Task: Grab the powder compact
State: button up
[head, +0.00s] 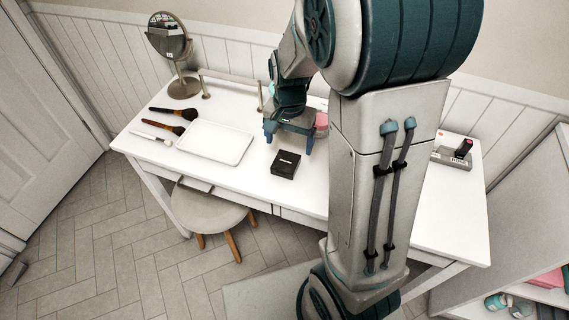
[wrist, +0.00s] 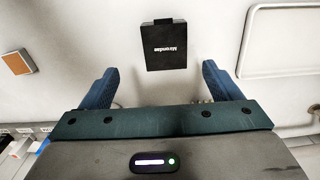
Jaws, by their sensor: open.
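The powder compact appears to be the small square black case (head: 286,163) with white lettering, lying flat on the white table. In the wrist view the black case (wrist: 164,46) lies beyond the fingertips, roughly centred between them. My gripper (head: 289,139) is open and empty above the table, just behind the case in the head view. In the wrist view my gripper (wrist: 161,75) shows its two blue fingers spread wide, with only bare table between them.
A white tray (head: 214,143) lies left of the case, with several brushes (head: 172,126) beyond it. A round mirror (head: 170,40) stands at the back left. A lipstick (head: 463,149) in a grey holder is at the right. A stool (head: 208,209) stands at the table's front.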

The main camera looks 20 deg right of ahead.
aim_at(285, 162)
notch_tip(285, 162, down, 3)
jog(key=shift+f, duration=0.15)
jog(key=shift+w+a+f+b, duration=0.1)
jog(key=shift+a+f+b, duration=0.1)
jog(key=shift+f, duration=1.15)
jog(key=shift+a+f+b, duration=0.15)
jog(key=shift+a+f, duration=0.05)
jog(key=shift+f, duration=1.1)
jog(key=c, duration=1.1)
